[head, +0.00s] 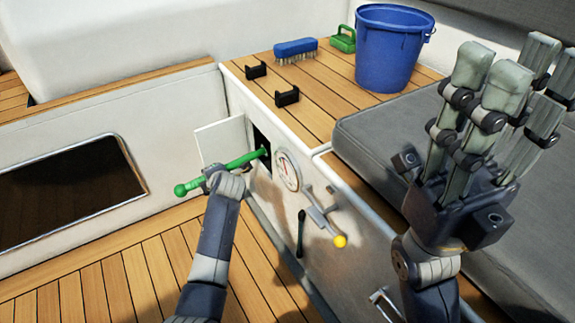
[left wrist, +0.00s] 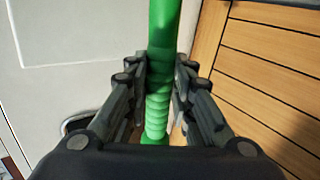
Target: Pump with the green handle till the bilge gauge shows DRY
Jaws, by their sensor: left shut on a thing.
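The green handle (head: 192,186) is a rod with a ball end that sticks out of a dark square opening in the white locker front. My left gripper (head: 217,172) is shut around the handle, partway between the ball end and the opening. In the left wrist view the green handle (left wrist: 159,100) runs between both fingers. The round bilge gauge (head: 287,171) is set in the panel right of the opening; its reading is too small to make out. My right gripper (head: 500,95) is raised at the right, fingers spread apart and empty, touching nothing.
A small white door (head: 220,142) stands open left of the opening. A lever with a yellow knob (head: 340,241) and a black lever (head: 300,233) are on the panel. A blue bucket (head: 388,50), brush (head: 296,47) and green box (head: 343,38) stand on the slatted top. A grey cushion (head: 385,135) lies right.

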